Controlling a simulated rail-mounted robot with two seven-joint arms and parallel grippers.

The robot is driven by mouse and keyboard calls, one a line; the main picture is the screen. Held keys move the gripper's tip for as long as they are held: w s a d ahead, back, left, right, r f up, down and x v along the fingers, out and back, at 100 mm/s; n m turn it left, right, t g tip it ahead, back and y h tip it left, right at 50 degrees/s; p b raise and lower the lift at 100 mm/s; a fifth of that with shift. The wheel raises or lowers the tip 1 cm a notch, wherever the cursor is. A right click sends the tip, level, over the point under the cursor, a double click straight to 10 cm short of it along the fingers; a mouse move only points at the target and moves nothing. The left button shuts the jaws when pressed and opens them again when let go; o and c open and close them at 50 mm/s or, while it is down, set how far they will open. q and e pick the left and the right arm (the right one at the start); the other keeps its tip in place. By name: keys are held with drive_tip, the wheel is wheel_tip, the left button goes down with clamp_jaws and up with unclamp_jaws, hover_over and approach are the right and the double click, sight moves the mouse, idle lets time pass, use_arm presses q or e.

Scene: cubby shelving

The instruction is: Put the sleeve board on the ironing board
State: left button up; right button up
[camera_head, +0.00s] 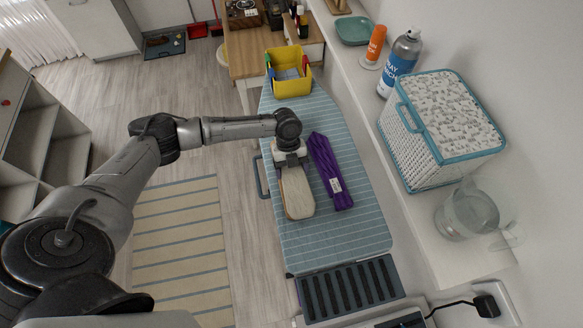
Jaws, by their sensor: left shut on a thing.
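The ironing board (345,235) has a blue striped cover and runs lengthwise in the middle of the view. The sleeve board (296,194), a narrow padded board with a beige top, is over the ironing board's left part. I cannot tell whether it touches the cover. My left gripper (291,160) is at the far end of the sleeve board and is shut on it. The fingertips are partly hidden by the wrist. My right gripper is not in view.
A folded purple umbrella (330,172) lies just right of the sleeve board. A yellow bin (290,87) stands at the ironing board's far end. A dark slotted rest (349,290) is at the near end. A ledge on the right holds a wicker basket (412,152), a spray can (400,64) and a clear jug (467,212).

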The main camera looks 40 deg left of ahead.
use_arm(q)
drive_tip(key=o, duration=1.3)
drive_tip(key=shift+o, duration=0.2)
drive_tip(key=v, duration=1.2)
drive_tip(key=shift+b, duration=0.45)
drive_tip(key=shift+r, duration=0.1)
